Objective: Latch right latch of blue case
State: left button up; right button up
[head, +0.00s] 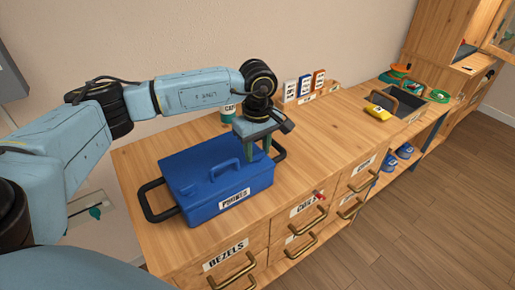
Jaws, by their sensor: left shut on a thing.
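The right latch cannot be made out; the gripper covers that end. My right gripper is not in view.
The wooden counter (312,150) is clear to the right of the case. A labelled can (228,113) and small upright boxes (305,85) stand along the wall.

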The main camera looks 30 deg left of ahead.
aim_at(257, 153)
pick_arm(q)
jog(key=o, duration=1)
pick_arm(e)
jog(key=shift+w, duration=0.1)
pick_arm(q)
jog(key=shift+r, duration=0.1)
notch_tip(257, 153, up, 13)
jog(key=p, duration=0.1)
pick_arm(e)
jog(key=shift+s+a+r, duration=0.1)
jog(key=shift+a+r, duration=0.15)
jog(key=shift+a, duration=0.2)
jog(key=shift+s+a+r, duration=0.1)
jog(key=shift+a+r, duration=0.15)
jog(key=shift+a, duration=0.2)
pick_arm(q)
jog(key=shift+r, duration=0.1)
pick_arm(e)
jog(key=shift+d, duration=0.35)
